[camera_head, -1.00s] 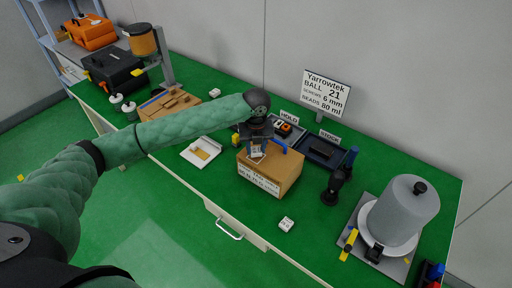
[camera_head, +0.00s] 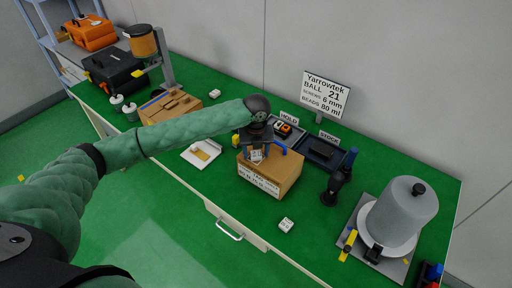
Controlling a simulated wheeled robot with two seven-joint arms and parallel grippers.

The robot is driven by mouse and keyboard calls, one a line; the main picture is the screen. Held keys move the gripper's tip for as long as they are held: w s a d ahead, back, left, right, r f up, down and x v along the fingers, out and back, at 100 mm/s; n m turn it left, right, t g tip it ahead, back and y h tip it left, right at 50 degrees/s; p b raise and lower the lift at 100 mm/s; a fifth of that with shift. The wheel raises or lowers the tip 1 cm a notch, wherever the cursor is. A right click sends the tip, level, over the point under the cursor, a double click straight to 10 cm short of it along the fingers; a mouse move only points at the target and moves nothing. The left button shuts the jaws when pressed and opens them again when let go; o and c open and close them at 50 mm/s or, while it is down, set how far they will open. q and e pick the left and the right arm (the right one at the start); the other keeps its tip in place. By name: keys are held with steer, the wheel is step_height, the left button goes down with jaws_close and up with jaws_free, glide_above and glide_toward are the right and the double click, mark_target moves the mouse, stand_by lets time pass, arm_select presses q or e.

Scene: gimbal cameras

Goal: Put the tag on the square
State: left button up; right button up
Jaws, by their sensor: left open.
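A tan cardboard box (camera_head: 283,178) with a printed label on its front stands on the green table, at the middle of the view. My left gripper (camera_head: 257,152) reaches in from the left and points down over the left part of the box top. It is open. A small white tag (camera_head: 257,157) with dark marks shows at its fingertips, on or just above the box top; I cannot tell whether the fingers touch it. The gripper partly covers the tag, and no square outline can be made out. My right gripper is not in view.
Behind the box are trays signed HOLD (camera_head: 289,118) and STOCK (camera_head: 321,150). A white tray (camera_head: 201,153) lies left, a small white block (camera_head: 286,225) in front. A dark stand (camera_head: 336,185) and a large grey canister (camera_head: 402,207) are right. The front table strip is mostly clear.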

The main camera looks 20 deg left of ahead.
mark_target(256, 154)
arm_select(q)
steer(key=shift+r, duration=0.25)
steer(key=shift+r+b, duration=0.35)
steer(key=shift+b, duration=0.05)
step_height(256, 154, up, 11)
steer(key=b, duration=0.4)
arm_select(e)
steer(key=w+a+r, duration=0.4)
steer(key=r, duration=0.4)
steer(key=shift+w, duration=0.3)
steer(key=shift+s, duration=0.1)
